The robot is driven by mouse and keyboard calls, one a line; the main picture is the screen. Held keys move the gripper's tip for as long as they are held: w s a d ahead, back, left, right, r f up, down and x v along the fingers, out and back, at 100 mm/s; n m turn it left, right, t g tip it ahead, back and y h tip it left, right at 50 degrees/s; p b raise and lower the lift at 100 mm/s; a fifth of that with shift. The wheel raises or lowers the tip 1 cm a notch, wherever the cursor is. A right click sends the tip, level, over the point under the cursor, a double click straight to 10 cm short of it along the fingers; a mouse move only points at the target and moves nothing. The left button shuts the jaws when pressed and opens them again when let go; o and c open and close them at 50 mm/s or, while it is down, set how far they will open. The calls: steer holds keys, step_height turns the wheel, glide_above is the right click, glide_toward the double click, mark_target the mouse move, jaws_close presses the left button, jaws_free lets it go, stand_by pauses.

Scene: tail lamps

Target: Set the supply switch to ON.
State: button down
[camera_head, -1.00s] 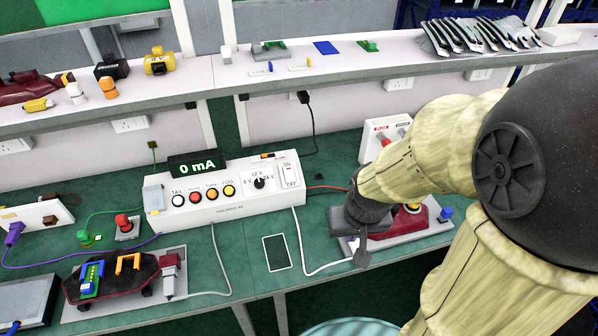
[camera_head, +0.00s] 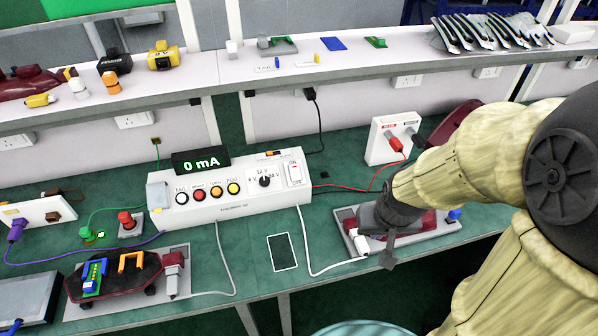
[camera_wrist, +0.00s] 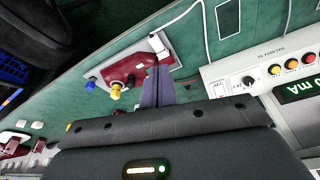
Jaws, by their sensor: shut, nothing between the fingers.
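The supply switch (camera_head: 295,172) is a white rocker at the right end of the white supply box (camera_head: 235,208), with ON marked above it and OFF below. I cannot tell which side is pressed. The box's display (camera_head: 200,161) reads 0 mA. My gripper (camera_head: 387,260) is shut and empty, pointing down over the red lamp board at the right, well apart from the switch.
Round buttons and a selector knob (camera_head: 264,181) sit left of the switch. A white cable (camera_head: 303,235) runs from the box to the lamp board (camera_head: 425,233). A dark-screened tablet (camera_head: 282,252) lies in front. A white socket box (camera_head: 392,138) with a red plug stands behind. A shelf (camera_head: 330,70) hangs above.

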steer(key=w+a+f+n+t+y+b, duration=0.1)
steer(key=w+a+f+t+y+b, duration=0.1)
steer(key=w+a+f+t+b, duration=0.4)
steer(key=w+a+f+n+t+y+b, duration=0.2)
steer(key=w+a+f+t+b, duration=0.5)
steer(key=w+b, duration=0.6)
steer(key=shift+a+t+y+b, duration=0.3)
steer(key=shift+a+t+y, duration=0.45)
steer(key=shift+t, duration=0.35)
steer(key=shift+w, duration=0.2)
